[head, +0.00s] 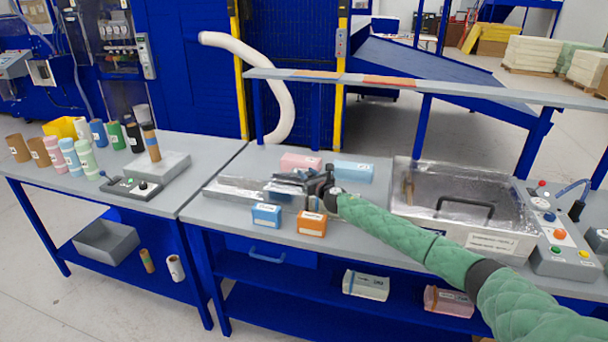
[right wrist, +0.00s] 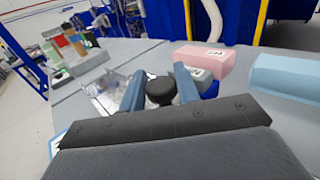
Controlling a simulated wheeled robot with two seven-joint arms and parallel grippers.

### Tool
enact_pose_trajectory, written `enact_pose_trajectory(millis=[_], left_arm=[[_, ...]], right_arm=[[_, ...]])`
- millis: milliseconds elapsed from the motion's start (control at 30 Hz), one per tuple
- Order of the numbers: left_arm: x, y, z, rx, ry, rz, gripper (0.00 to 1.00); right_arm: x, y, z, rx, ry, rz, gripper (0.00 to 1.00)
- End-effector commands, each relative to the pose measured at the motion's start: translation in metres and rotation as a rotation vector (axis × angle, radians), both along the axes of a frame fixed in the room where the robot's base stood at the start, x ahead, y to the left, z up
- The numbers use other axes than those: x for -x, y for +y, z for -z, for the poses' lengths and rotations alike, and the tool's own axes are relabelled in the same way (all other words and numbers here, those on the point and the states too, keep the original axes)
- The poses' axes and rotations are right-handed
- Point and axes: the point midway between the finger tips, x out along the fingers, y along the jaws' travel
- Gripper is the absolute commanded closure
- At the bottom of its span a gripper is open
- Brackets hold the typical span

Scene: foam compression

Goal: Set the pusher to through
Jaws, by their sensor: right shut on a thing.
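The pusher's black round knob (right wrist: 160,92) sits between the two blue-grey fingers of my right gripper (right wrist: 158,80) in the right wrist view. The right gripper is shut on this knob. In the head view my right gripper (head: 285,184) reaches in from the right over the metal compression fixture (head: 232,189). The fixture's shiny metal bed also shows in the right wrist view (right wrist: 103,93). The arm and gripper hide the knob and much of the fixture in the head view, and I cannot read the pusher's setting. My left gripper is not in view.
A blue block (head: 266,215) and an orange block (head: 312,223) lie in front of the fixture. A pink block (head: 300,162) and a light blue block (head: 353,171) lie behind it. A metal bin (head: 425,203) and a button box (head: 562,250) stand right.

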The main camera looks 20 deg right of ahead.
Motion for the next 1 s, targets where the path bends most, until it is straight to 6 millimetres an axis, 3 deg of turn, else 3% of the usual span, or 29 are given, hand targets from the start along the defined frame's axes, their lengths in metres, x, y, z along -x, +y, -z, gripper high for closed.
enact_pose_trajectory(millis=[200,233,333,700,867,1000], left_arm=[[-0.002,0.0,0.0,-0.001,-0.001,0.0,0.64],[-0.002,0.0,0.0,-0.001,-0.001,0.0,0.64],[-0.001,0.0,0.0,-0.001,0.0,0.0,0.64],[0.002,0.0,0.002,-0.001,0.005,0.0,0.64],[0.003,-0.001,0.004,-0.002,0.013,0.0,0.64],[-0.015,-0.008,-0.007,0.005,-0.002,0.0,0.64]], right_arm=[[0.0,0.0,0.001,0.0,0.001,0.0,1.0],[0.0,0.0,0.001,0.0,0.001,0.0,0.64],[0.0,0.0,0.001,0.0,0.001,0.0,0.48],[0.004,0.0,0.001,0.001,0.0,0.0,0.48],[0.019,-0.004,0.003,0.002,0.001,-0.001,0.48],[0.038,-0.007,0.003,0.002,0.001,-0.001,0.48]])
